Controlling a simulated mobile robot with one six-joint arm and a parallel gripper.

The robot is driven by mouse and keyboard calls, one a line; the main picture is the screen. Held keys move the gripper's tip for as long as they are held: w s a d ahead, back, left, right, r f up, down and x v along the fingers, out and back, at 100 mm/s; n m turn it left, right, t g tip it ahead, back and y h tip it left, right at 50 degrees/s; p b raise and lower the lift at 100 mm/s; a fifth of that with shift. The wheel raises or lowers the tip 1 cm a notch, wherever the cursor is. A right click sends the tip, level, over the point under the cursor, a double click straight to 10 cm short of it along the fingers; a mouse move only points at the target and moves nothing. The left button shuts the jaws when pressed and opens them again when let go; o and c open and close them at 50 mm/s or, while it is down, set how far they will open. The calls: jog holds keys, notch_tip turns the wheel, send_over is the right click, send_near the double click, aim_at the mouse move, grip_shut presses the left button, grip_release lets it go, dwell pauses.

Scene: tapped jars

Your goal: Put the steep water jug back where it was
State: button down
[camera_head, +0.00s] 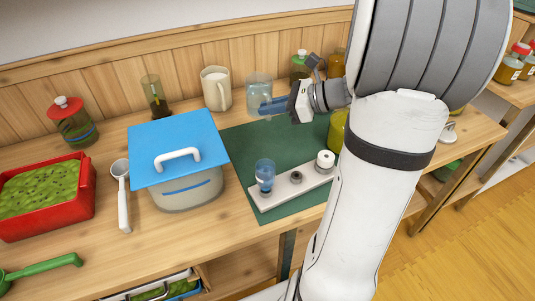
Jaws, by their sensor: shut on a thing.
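My gripper (268,106), with blue fingers, reaches in from the right at the back of the green mat (243,147). It is shut on a clear, pale-blue glass vessel (258,85), which looks upright. I cannot tell whether its base touches the surface. A cream jug (216,91) with a handle stands upright to its left, near the wooden back wall, apart from my gripper. I cannot tell from the picture which of these two is the steep water jug.
A white rack (273,201) holding a small blue glass (264,172) lies on the mat's front. Left are a blue-lidded tub (187,190), white ladle (122,190), red tray (87,195) and red-lidded jar (75,125). A dark-based glass (154,98) stands behind. My arm hides the right side.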

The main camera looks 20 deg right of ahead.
jog(key=shift+s+d+f+b, duration=0.1)
jog(key=shift+s+f+b, duration=0.2)
jog(key=shift+f, duration=1.45)
jog(key=shift+s+d+f+b, duration=0.1)
jog(key=shift+f+b, duration=0.35)
jog(key=shift+f, duration=1.3)
jog(key=shift+s+d+f+b, duration=0.1)
jog(key=shift+s+f+b, duration=0.2)
jog(key=shift+f, duration=1.45)
jog(key=shift+w, duration=0.1)
jog(key=shift+f, duration=0.15)
jog(key=c, duration=1.5)
grip_release()
jog(key=shift+o, duration=0.2)
jog(key=shift+d+r, duration=0.2)
jog(key=shift+r, duration=0.05)
jog(key=p+v, duration=0.1)
jog(key=v, duration=1)
jog(key=shift+d, duration=0.2)
jog(key=shift+s+d+r, duration=0.1)
jog(key=shift+s, duration=0.1)
